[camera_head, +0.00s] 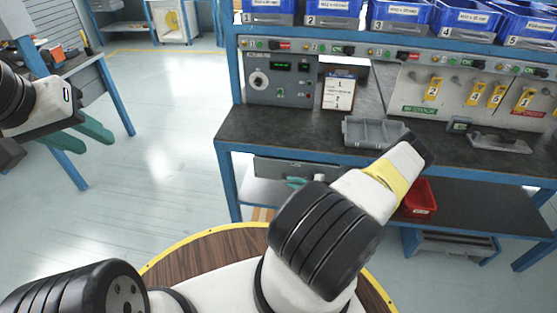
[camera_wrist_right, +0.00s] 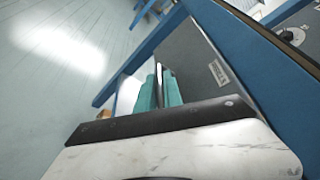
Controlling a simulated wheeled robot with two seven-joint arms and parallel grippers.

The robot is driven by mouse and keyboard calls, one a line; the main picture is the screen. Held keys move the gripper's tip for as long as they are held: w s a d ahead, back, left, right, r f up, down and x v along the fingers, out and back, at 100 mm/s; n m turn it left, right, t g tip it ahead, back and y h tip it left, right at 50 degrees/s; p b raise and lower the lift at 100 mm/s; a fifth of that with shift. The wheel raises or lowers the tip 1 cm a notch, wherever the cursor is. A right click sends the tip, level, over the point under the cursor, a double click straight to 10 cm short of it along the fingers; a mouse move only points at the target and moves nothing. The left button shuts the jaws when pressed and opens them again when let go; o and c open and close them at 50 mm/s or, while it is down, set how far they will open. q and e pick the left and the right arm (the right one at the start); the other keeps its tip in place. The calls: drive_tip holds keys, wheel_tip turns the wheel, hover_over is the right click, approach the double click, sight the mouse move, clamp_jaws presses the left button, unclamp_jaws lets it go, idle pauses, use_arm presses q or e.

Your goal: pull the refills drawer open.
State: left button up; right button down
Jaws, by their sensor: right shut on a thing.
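The drawer (camera_head: 270,167) is a grey front under the left part of the workbench top; its label (camera_wrist_right: 218,73) shows in the right wrist view but is too small to read. My right gripper (camera_head: 298,182) has its teal fingers at the drawer front, mostly hidden behind my arm. In the right wrist view, my right gripper (camera_wrist_right: 159,88) is shut on the thin drawer handle (camera_wrist_right: 159,72). I cannot tell from these frames how far out the drawer is. My left gripper (camera_head: 82,137) is open and empty, out over the floor at the left.
The dark workbench top (camera_head: 255,130) carries a grey tray (camera_head: 372,132) and a control panel (camera_head: 278,78). A red bin (camera_head: 420,198) sits on the lower shelf. Blue bins line the upper shelf. A blue bench leg (camera_head: 228,180) stands left of the drawer.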

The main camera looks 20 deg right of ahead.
drive_tip(key=s+a, duration=0.5)
drive_tip(key=s, duration=0.3)
drive_tip(key=s+a, duration=0.5)
drive_tip(key=s, duration=0.3)
drive_tip(key=shift+s, duration=0.35)
drive_tip(key=c, duration=1.5)
unclamp_jaws()
drive_tip(key=v, duration=0.7)
drive_tip(key=shift+s+d+r, duration=0.15)
drive_tip(key=shift+s+d, duration=0.1)
drive_tip(key=shift+s, duration=0.05)
